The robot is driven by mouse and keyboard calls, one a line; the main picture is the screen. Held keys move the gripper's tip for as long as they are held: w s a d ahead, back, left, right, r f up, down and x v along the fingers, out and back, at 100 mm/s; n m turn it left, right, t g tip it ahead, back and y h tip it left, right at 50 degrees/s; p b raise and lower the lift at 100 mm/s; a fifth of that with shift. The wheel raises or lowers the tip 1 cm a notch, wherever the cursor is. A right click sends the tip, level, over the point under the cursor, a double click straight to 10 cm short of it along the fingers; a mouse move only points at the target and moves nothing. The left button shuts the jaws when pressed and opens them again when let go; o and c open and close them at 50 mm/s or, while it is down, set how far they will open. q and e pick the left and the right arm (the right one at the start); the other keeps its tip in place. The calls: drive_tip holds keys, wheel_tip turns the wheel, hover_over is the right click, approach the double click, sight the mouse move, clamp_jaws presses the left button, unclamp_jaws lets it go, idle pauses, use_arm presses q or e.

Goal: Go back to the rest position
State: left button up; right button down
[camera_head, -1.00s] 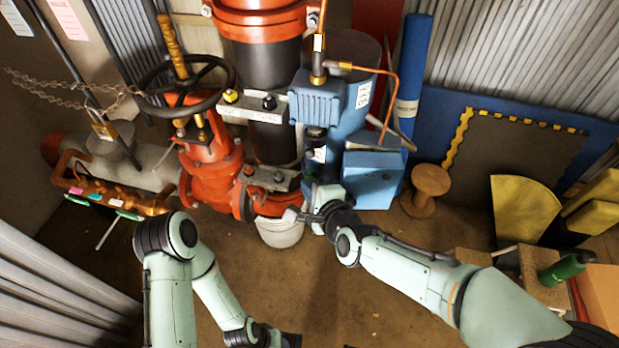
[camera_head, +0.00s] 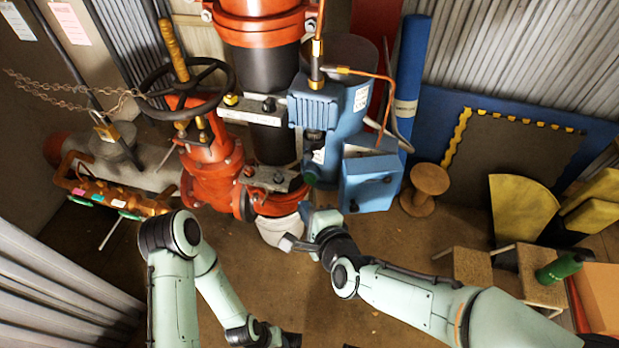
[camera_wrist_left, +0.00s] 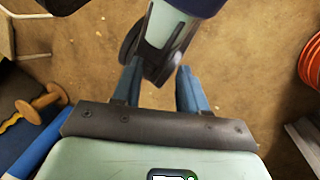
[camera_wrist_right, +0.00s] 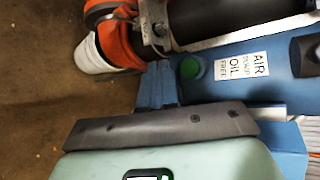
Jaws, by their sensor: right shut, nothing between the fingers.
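My right gripper (camera_head: 289,243) is in front of the red pipe assembly, close to the white bucket (camera_head: 281,230) and left of and below the blue box. Its fingers are together and empty; in the right wrist view the closed fingers (camera_wrist_right: 159,68) overlap a blue unit marked "AIR OIL FREE" (camera_wrist_right: 232,67); I cannot tell whether they touch it. My left arm is folded low, with its hand at the bottom edge of the head view. In the left wrist view my left gripper (camera_wrist_left: 158,67) has its fingers apart, with one of my own arm links showing beyond them.
The red valve (camera_head: 205,170) with its black handwheel stands left of the vertical pipe. A blue box (camera_head: 370,183), a wooden spool (camera_head: 430,180) and a small stool (camera_head: 467,268) are to the right. Open floor lies between my arms.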

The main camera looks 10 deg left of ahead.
use_arm(q)
drive_tip(key=shift+r, duration=0.2)
use_arm(e)
drive_tip(key=shift+s, duration=0.3)
use_arm(q)
drive_tip(key=shift+d, duration=0.1)
use_arm(e)
drive_tip(key=s+d+f+n+g+h+p, duration=0.2)
drive_tip(key=s+d+f+n+g+p, duration=0.15)
drive_tip(key=d+f, duration=0.45)
drive_tip(key=s+d+f+n+g+h+p, duration=0.25)
drive_tip(key=d+f+p, duration=0.35)
drive_tip(key=f, duration=0.5)
use_arm(q)
wheel_tip(320, 180, up, 14)
drive_tip(key=s+g+p, duration=0.1)
drive_tip(key=p, duration=0.4)
drive_tip(key=shift+d, duration=0.35)
use_arm(e)
drive_tip(key=s+d+f+n+g, duration=0.2)
drive_tip(key=s+d+f, duration=0.1)
drive_tip(key=s, duration=0.5)
drive_tip(key=s+d+f+n+g, duration=0.2)
drive_tip(key=s+d+f+g, duration=0.1)
drive_tip(key=s, duration=0.6)
drive_tip(key=shift+s+d+f, duration=0.15)
drive_tip(key=shift+d, duration=0.45)
use_arm(q)
drive_tip(key=shift+r, duration=0.1)
